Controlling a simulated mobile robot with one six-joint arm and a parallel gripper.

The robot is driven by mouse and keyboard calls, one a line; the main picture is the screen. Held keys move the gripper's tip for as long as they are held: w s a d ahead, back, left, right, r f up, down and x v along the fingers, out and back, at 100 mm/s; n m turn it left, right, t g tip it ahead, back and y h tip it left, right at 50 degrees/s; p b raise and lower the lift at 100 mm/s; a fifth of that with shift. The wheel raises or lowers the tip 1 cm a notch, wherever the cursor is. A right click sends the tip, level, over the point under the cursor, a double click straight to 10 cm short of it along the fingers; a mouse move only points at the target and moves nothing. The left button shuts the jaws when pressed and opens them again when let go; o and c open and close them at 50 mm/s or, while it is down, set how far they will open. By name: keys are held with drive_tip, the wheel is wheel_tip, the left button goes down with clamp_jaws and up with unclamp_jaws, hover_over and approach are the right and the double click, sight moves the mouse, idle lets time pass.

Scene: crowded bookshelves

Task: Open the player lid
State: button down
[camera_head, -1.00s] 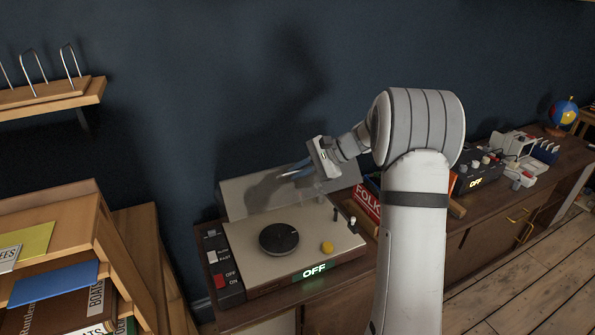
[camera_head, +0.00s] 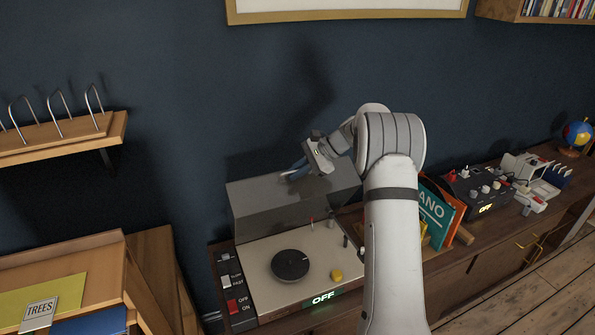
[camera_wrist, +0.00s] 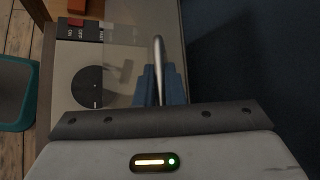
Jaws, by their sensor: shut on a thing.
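The record player (camera_head: 262,284) has a pale deck with a dark round platter (camera_head: 290,265), and its sign reads OFF. Its grey, see-through lid (camera_head: 280,207) is raised and stands over the rear of the deck. My gripper (camera_head: 292,172) is at the lid's upper edge, its blue fingers pointing left. In the wrist view, the blue fingers (camera_wrist: 160,84) are shut on a slim metal bar, which looks like the lid's handle (camera_wrist: 157,52). The platter also shows there (camera_wrist: 88,87), to the left of the fingers. Where the handle joins the lid is unclear.
A dark wall stands close behind the player. Upright books (camera_head: 440,212) and a control box (camera_head: 480,190) are to the right on the sideboard. A wooden shelf with wire loops (camera_head: 60,142) is at the left, above a book rack (camera_head: 70,270).

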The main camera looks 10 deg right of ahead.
drive_tip(key=shift+w+d+f, duration=0.1)
drive_tip(key=c, duration=1.8)
unclamp_jaws()
drive_tip(key=shift+w, duration=0.1)
drive_tip(key=b+v, duration=0.1)
drive_tip(key=v, duration=0.6)
drive_tip(key=shift+d+r+b, duration=0.25)
drive_tip(key=shift+d+b, duration=0.05)
drive_tip(key=shift+b, duration=0.05)
